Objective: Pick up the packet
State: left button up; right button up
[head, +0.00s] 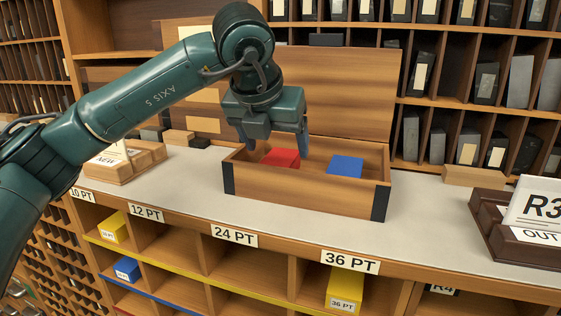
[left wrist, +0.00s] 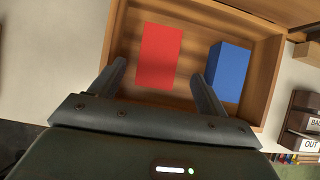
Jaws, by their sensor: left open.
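A red packet (head: 281,158) and a blue packet (head: 345,166) lie apart inside an open wooden box (head: 300,200) on the grey counter. My left gripper (head: 273,147) is open and points down over the left part of the box, above the red packet. In the left wrist view, the red packet (left wrist: 160,57) shows between and beyond the open fingers (left wrist: 156,72), with nothing held. The blue packet (left wrist: 228,72) is to the right, beyond the right finger. My right gripper is in neither view.
Wooden block trays (head: 125,165) stand left on the counter, and a dark rack with signs (head: 500,235) stands right. Labelled cubbies below hold yellow (head: 346,287) and blue packets. Shelves of dark blocks (head: 485,82) rise behind. The counter right of the box is partly clear.

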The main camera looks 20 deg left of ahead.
aim_at(280, 157)
pick_arm(q)
jog(key=shift+w+f, duration=0.15)
jog(key=shift+f, duration=0.1)
jog(key=shift+w+f, duration=0.15)
jog(key=shift+w, duration=0.05)
jog(key=p+x, duration=0.2)
jog(key=x, duration=0.2)
jog(key=shift+w+a+f, duration=0.1)
jog(key=shift+w+a, duration=0.1)
jog(key=shift+w, duration=0.1)
jog(key=shift+w+f, duration=0.1)
jog(key=shift+f, duration=0.05)
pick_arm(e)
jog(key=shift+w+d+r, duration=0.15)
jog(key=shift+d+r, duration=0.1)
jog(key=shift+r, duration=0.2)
pick_arm(q)
jog(key=shift+c, duration=0.6)
jog(key=c, duration=1.3)
jog(key=shift+c, duration=0.7)
